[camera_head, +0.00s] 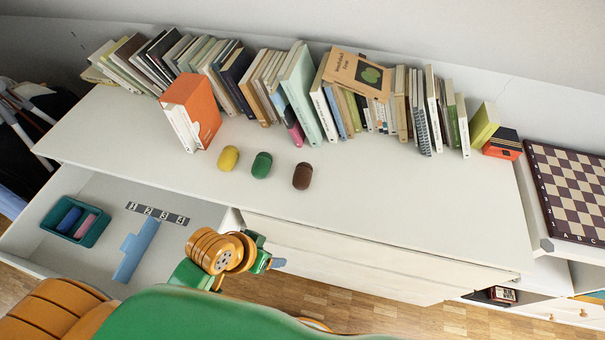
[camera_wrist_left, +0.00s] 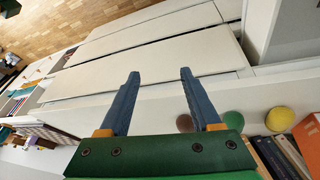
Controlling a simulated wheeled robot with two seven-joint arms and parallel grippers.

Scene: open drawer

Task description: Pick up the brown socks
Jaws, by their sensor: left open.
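The brown socks (camera_head: 302,176), a rolled bundle, sit on the white cabinet top near its front edge, right of the green socks (camera_head: 262,165) and yellow socks (camera_head: 228,158). My left gripper (camera_head: 278,263) is in front of the cabinet, nearer the viewer than the brown socks and apart from them. In the left wrist view my left gripper (camera_wrist_left: 160,73) is open with nothing between its fingers. There the brown socks (camera_wrist_left: 184,123) show small beside the right finger's base, partly hidden by it. My right gripper is not in view.
An open drawer (camera_head: 190,212) at left holds a teal box (camera_head: 101,229) with blue and pink rolls, a numbered strip (camera_head: 157,213) and a blue piece (camera_head: 135,250). Books (camera_head: 300,85) line the back; an orange binder (camera_head: 200,108) stands forward. The top right of the socks is clear.

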